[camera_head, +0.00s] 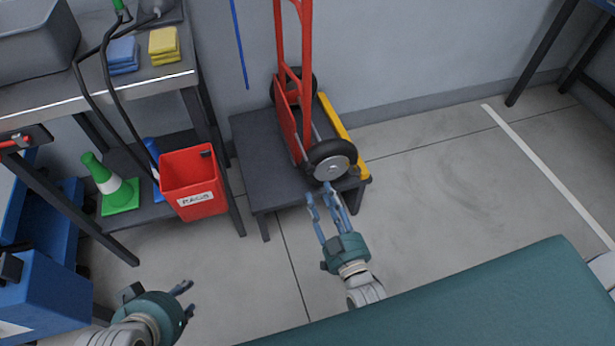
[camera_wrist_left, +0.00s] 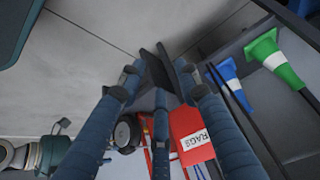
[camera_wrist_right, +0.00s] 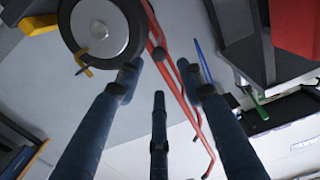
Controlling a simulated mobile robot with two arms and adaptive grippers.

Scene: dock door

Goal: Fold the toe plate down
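A red hand truck (camera_head: 279,48) stands upright on a low dark platform (camera_head: 253,132), with black wheels. A red plate (camera_head: 286,125) stands upright along its lower frame; it looks like the toe plate folded up, though the wheel partly hides it. My right gripper (camera_head: 325,194) is just in front of the near wheel (camera_head: 331,160), fingers apart and empty. The right wrist view shows that wheel (camera_wrist_right: 98,30) and the red frame (camera_wrist_right: 180,75) beyond the open fingers. My left gripper (camera_head: 186,299) is open and empty, low at the left, away from the truck.
A yellow bar (camera_head: 343,138) lines the platform's right side. At the left stand a workbench (camera_head: 95,100) with blue and yellow cloths, a red rags bin (camera_head: 193,184), a green cone (camera_head: 113,185) and a blue cabinet (camera_head: 45,290). The floor to the right is clear.

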